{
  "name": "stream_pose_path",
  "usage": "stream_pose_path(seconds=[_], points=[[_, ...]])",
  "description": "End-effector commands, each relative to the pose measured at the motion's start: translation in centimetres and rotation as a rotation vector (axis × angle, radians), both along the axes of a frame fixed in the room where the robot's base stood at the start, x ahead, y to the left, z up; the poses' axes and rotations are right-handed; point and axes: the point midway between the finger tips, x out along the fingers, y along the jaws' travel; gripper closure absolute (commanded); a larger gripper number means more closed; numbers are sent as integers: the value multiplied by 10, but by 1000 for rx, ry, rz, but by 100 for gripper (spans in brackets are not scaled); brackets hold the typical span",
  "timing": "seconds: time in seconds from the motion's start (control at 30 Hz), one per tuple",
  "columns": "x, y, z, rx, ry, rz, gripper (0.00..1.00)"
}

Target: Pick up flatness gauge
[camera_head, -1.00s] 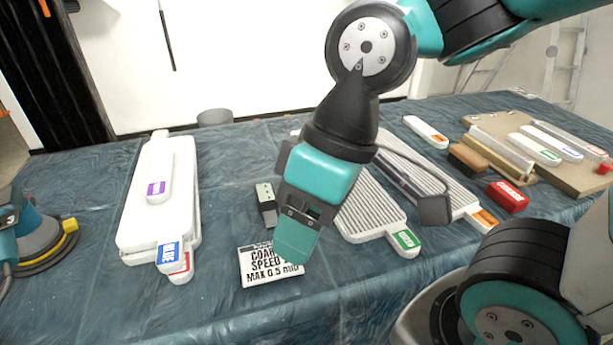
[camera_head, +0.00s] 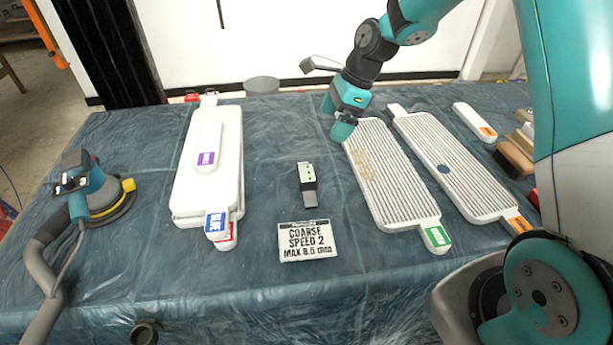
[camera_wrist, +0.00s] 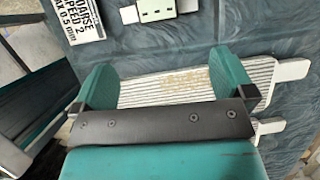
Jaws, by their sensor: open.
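A small pale-green and black device with a grey tongue, which looks like the flatness gauge (camera_head: 307,182), lies on the cloth-covered table behind the printed card. It also shows at the top of the wrist view (camera_wrist: 155,10), partly cut off. My gripper (camera_head: 343,128) is to the right of and behind it, above the far end of the green-tagged ribbed panel (camera_head: 395,190). In the wrist view my gripper (camera_wrist: 168,82) has its two teal fingers wide apart, with nothing held. The ribbed panel with a tan patch shows beyond the fingers.
The "COARSE SPEED 2" card (camera_head: 308,241) lies in front of the device. White panels with blue and red tags (camera_head: 228,190) lie to the left, and a sander (camera_head: 95,190) farther left. An orange-tagged ribbed panel (camera_head: 455,165) lies right. Cloth around the device is bare.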

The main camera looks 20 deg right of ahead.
Motion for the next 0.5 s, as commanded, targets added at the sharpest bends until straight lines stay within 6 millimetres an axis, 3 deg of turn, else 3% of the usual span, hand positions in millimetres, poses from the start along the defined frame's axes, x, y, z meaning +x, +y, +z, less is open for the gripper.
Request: stream_pose_path(seconds=[0.3,0.5], points=[[3,29,-67,0,5,6,0],[6,40,-94,-1,2,7,0]])
